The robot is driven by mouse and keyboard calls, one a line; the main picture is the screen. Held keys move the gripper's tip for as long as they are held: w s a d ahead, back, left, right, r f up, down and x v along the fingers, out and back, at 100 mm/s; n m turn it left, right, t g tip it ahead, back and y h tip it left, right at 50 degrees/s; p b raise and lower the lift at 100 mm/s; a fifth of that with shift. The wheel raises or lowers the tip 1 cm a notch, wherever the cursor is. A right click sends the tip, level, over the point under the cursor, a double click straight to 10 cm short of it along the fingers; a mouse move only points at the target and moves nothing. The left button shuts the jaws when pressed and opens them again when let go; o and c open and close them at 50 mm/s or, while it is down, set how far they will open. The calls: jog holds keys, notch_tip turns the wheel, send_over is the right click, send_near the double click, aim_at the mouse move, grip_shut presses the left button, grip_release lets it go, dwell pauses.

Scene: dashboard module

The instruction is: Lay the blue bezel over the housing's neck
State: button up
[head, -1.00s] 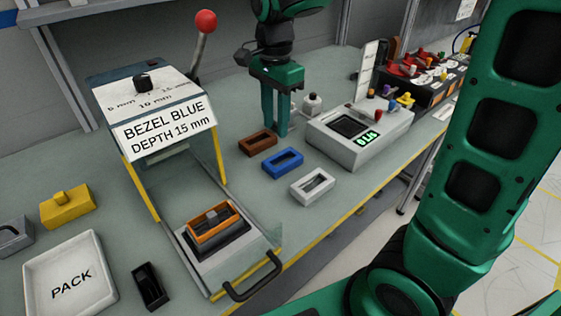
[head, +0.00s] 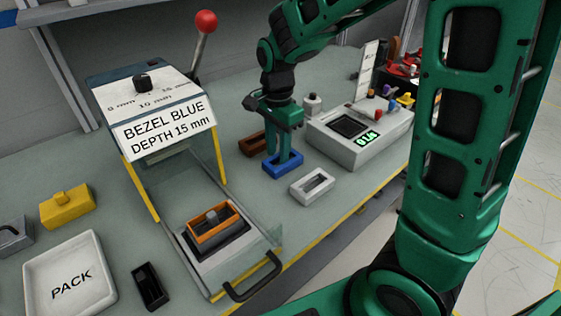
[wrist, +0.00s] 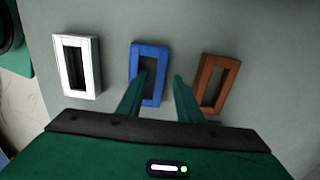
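The blue bezel (head: 283,162) is a rectangular frame lying flat on the bench. In the wrist view the blue bezel (wrist: 149,101) lies between a white and a brown frame. My gripper (head: 284,150) is low at the blue bezel, pointing down. In the wrist view its fingers (wrist: 160,76) are apart: the left tip overlaps the bezel's opening, the right tip lies just past its right side. I cannot tell whether they touch it. The dark housing (head: 222,247) sits in the press's sliding carriage, with an orange frame (head: 203,233) and a grey post at its top.
A white frame (head: 312,186) and a brown frame (head: 252,144) flank the blue bezel. A grey gauge box (head: 345,152) stands to the right. The press (head: 160,128) has a sign reading BEZEL BLUE, DEPTH 15 mm. A PACK tray (head: 97,293) is at lower left.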

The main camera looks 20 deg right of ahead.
jog(key=shift+f, duration=0.25)
dwell(0.7)
grip_shut()
